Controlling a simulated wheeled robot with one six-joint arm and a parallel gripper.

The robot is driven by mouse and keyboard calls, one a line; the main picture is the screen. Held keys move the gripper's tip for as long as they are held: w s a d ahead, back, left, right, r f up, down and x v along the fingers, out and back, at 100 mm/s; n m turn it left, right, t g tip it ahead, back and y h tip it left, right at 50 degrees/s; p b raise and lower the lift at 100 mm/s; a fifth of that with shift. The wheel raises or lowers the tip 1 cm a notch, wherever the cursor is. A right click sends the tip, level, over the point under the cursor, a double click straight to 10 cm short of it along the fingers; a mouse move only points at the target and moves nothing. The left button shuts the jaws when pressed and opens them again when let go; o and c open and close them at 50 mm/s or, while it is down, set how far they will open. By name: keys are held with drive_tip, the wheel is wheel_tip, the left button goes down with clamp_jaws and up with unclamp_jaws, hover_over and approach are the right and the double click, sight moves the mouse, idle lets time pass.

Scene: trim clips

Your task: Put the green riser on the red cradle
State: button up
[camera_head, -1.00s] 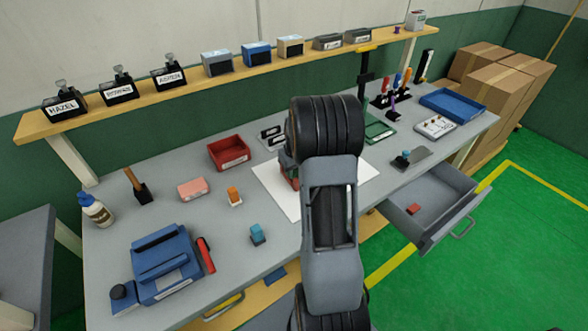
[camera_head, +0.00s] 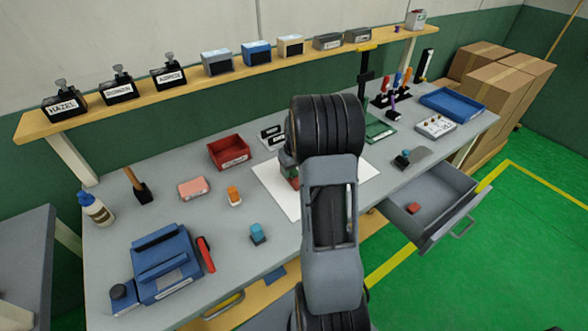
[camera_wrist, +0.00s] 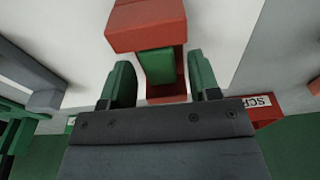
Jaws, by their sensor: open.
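The green riser (camera_wrist: 160,65) shows in the wrist view as a small green block. It sits between two red parts of the red cradle (camera_wrist: 146,24) and seems to rest in it. My gripper (camera_wrist: 161,75) is open, with one green finger on each side of the riser and cradle. In the head view the cradle (camera_head: 293,181) shows on the white sheet, partly hidden behind my arm. The riser cannot be made out for sure there.
The white sheet (camera_head: 271,191) lies mid-bench. A red bin (camera_head: 229,152) stands behind it to the left. Orange (camera_head: 234,197) and blue (camera_head: 257,234) pieces stand left of my arm. An open drawer (camera_head: 433,200) juts out at the right. A shelf (camera_head: 200,84) runs above the bench.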

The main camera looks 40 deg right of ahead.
wheel_tip(320, 180, up, 11)
drive_tip(key=s, duration=0.1)
drive_tip(key=s+a+r, duration=0.2)
drive_tip(key=a+r, duration=0.1)
drive_tip(key=a, duration=0.3)
drive_tip(key=s+a+n+t, duration=0.1)
drive_tip(key=s+a+t, duration=0.1)
drive_tip(key=s+a, duration=1.1)
drive_tip(key=a, duration=0.3)
drive_tip(key=shift+s+a+t+b, duration=0.2)
drive_tip(key=shift+a+t+b, duration=0.1)
drive_tip(key=shift+b, duration=0.05)
drive_tip(key=shift+f, duration=0.1)
